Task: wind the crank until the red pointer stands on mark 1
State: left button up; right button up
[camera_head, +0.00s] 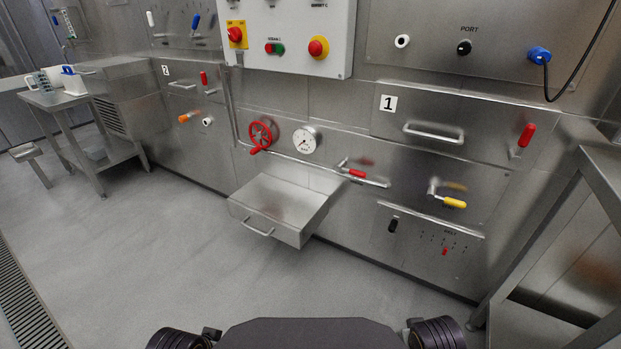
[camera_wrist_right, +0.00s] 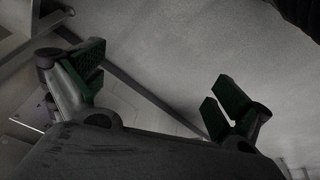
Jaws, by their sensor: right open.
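A crank with a yellow handle (camera_head: 454,202) sits on the steel wall panel at the right, below the "1" label. Below it is a small scale (camera_head: 440,240) with several marks and a red pointer (camera_head: 445,251) low on it. The numbers on the scale are too small to read, so I cannot tell which mark the pointer stands at. My right gripper (camera_wrist_right: 157,95) shows only in the right wrist view, open with nothing between its fingers. It appears apart from the crank. My left gripper is not in view.
A steel table (camera_head: 598,160) stands at the right.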

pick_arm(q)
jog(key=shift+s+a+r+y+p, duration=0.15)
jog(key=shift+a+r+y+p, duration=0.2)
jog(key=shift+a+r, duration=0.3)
pick_arm(e)
jog(key=s+a+r+n, duration=0.1)
jog(key=s+a+r+n+y, duration=0.1)
jog(key=shift+s+a+r, duration=0.15)
jog(key=shift+s, duration=0.25)
pick_arm(q)
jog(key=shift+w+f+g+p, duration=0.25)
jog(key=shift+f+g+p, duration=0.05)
jog(key=shift+p, duration=0.5)
pick_arm(e)
jog(key=shift+w+f, duration=0.25)
